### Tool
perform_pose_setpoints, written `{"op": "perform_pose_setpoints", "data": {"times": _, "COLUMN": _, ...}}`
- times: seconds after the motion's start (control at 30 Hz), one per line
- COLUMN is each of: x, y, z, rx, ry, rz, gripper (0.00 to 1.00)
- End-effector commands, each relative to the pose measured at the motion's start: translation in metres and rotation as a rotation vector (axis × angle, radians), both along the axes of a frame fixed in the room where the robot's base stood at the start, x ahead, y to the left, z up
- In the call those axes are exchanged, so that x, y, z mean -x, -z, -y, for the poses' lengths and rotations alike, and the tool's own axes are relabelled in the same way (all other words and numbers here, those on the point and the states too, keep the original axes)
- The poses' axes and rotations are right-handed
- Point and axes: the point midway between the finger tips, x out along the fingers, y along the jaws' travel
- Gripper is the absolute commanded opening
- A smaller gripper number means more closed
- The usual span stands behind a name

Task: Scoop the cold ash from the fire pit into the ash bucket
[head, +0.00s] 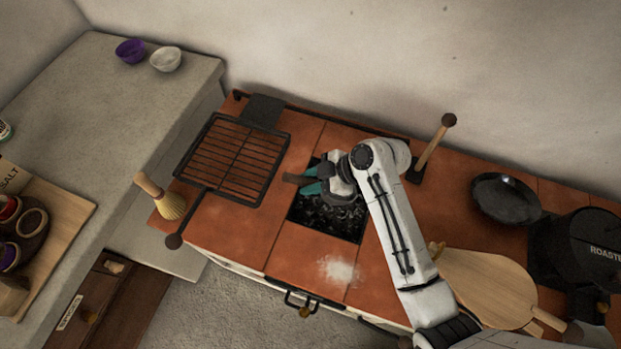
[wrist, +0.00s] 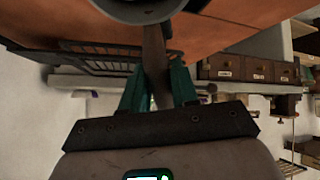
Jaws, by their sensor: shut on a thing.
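The fire pit (head: 350,226) is a square dark opening in the orange tiled hearth, with black and grey lumps inside. My gripper (head: 308,180) is over its back left part. Its teal fingers are shut on the brown handle (head: 293,179) of a tool. In the wrist view the handle (wrist: 154,50) runs between the fingers (wrist: 158,85) to a grey rounded end (wrist: 135,8), cut off at the top edge; I cannot tell its full shape. Pale ash (head: 338,270) lies on the tiles in front of the pit. I cannot identify an ash bucket.
A grill rack (head: 235,157) lies left of the pit, a hand brush (head: 164,197) at the left edge. A wooden-handled tool (head: 433,147) stands behind right. A black pan (head: 505,198), wooden board (head: 488,285) and black roaster (head: 580,247) occupy the right. Front tiles are mostly clear.

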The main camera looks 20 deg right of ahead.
Motion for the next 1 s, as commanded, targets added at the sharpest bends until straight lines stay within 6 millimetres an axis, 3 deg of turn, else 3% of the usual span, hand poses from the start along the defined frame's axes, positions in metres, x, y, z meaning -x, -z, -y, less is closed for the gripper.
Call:
{"op": "perform_pose_setpoints", "data": {"times": 0.5, "x": 0.000, "y": -0.032, "z": 0.000, "rx": 0.132, "ry": 0.001, "rz": -0.038, "gripper": 0.00}}
{"op": "perform_pose_setpoints", "data": {"times": 0.83, "x": 0.000, "y": -0.039, "z": 0.000, "rx": 0.178, "ry": 0.002, "rz": -0.050, "gripper": 0.00}}
{"op": "perform_pose_setpoints", "data": {"times": 1.0, "x": -0.001, "y": -0.055, "z": -0.001, "rx": 0.214, "ry": 0.001, "rz": -0.060, "gripper": 0.00}}
